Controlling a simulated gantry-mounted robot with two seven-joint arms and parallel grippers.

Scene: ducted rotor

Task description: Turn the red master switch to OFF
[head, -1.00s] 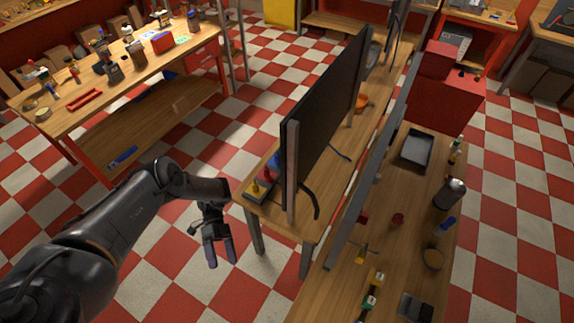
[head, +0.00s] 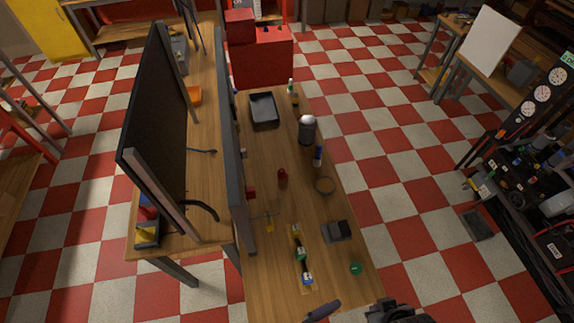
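I cannot make out for certain which thing is the red master switch. A small red knob-like piece (head: 282,176) stands on the long wooden bench (head: 305,225), and a small red block (head: 251,192) sits by the grey divider along the bench's left side. A tall dark panel with round white gauges (head: 527,104) stands at the right, with a small orange-red spot (head: 500,134) near its lower end.
The bench also carries a black tray (head: 264,110), a dark canister (head: 307,130), a round dish (head: 325,185), a black box (head: 337,231) and a green piece (head: 356,268). A large dark screen (head: 155,130) stands at left.

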